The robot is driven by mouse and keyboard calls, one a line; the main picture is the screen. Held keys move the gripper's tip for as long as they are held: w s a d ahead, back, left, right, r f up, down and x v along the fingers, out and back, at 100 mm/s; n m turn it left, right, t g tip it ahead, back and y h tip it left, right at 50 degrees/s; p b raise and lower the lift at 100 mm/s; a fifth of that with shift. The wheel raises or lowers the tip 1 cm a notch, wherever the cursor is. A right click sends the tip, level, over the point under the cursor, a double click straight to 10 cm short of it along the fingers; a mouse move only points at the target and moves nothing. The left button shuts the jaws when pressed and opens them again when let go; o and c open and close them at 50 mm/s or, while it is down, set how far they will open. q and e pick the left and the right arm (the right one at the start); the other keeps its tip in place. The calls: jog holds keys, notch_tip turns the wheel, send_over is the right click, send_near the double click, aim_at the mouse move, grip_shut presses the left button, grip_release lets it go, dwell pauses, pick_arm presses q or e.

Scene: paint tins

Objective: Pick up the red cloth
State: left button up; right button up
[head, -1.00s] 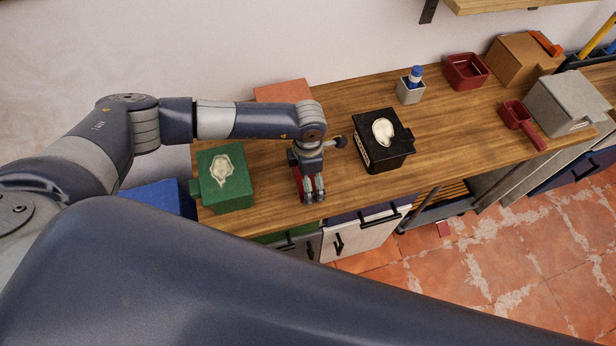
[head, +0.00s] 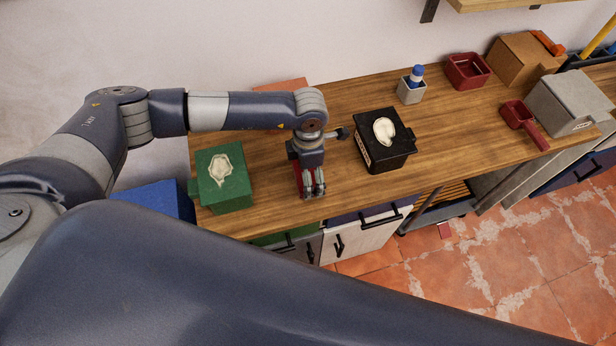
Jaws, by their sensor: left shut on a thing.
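In the head view my left gripper (head: 313,188) points down over the front part of the wooden worktop, between the green tin and the black tin. It is shut on the red cloth (head: 298,181), which shows as a small red patch beside and behind the fingers. Most of the cloth is hidden by the gripper. I cannot tell clearly whether the cloth touches the worktop. My right gripper is not in view.
A green tin (head: 238,188) stands left of the gripper and a black tin (head: 376,155) right of it. Farther right on the worktop (head: 450,130) are a blue-capped bottle in a grey holder (head: 409,92), a dark red container (head: 467,72) and a red scoop (head: 518,113).

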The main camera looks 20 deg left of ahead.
pick_arm(q)
jog(key=s+d+r+b, duration=0.2)
jog(key=s+d+b, duration=0.4)
jog(key=d, duration=0.8)
jog(key=shift+s+r, duration=0.15)
jog(key=shift+s, duration=0.75)
jog(key=shift+o, duration=0.6)
